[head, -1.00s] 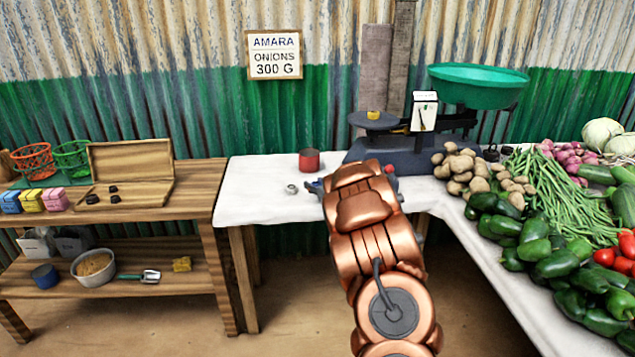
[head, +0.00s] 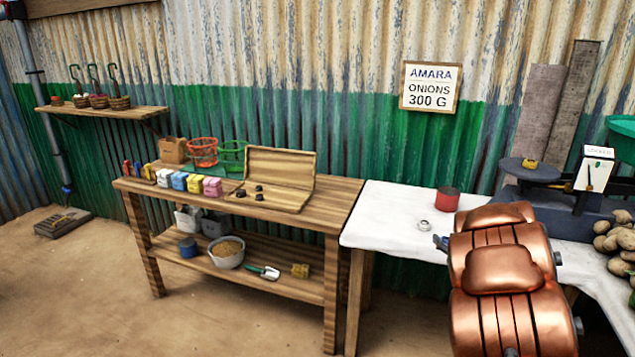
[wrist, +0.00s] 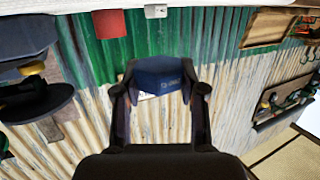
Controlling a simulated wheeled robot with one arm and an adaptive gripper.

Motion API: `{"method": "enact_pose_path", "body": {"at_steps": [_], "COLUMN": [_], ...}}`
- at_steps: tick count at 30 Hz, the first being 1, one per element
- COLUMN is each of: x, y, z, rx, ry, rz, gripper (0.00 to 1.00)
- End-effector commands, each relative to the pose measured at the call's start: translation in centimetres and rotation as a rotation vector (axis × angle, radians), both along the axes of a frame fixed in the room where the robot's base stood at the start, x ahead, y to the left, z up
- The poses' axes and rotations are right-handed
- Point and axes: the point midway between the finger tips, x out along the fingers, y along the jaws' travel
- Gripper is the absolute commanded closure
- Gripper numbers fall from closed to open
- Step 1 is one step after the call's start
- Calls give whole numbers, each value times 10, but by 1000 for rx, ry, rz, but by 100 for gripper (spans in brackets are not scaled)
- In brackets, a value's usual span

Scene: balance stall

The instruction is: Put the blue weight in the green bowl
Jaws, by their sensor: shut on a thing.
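The blue weight (wrist: 160,72) is a dark blue faceted block with small pale markings. In the wrist view it sits between the two fingers of my gripper (wrist: 160,91), which is shut on it. In the head view my copper arm hides most of the gripper; a small bluish bit shows at the arm's left side, but I cannot tell which part it is. The green bowl (head: 622,125) is cut off at the right edge of the head view, above the scale. Its inside is not visible.
The scale (head: 530,172) with a brass piece on its plate stands right of a red tin (head: 447,200) and a small silver ring-shaped piece (head: 424,225) on the white table (head: 385,215). Left is a wooden bench (head: 335,200) with baskets, coloured packets and an open box.

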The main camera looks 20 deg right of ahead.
Motion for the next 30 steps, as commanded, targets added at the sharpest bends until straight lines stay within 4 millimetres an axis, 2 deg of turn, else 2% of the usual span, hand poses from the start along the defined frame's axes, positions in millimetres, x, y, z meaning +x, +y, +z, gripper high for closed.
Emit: {"method": "enact_pose_path", "body": {"at_steps": [5,8,11,18,24,30], "x": [5,14,27,56,68,72], "y": [9,28,57,143,216,288], "z": [3,7,14,35,50,65], "rx": [-1,-2,-2,-8,-7,-6], "ry": [0,2,4,4,5,4], "rz": [12,39,81,199,295,393], "gripper": [100,100,100,100,100,100]}}
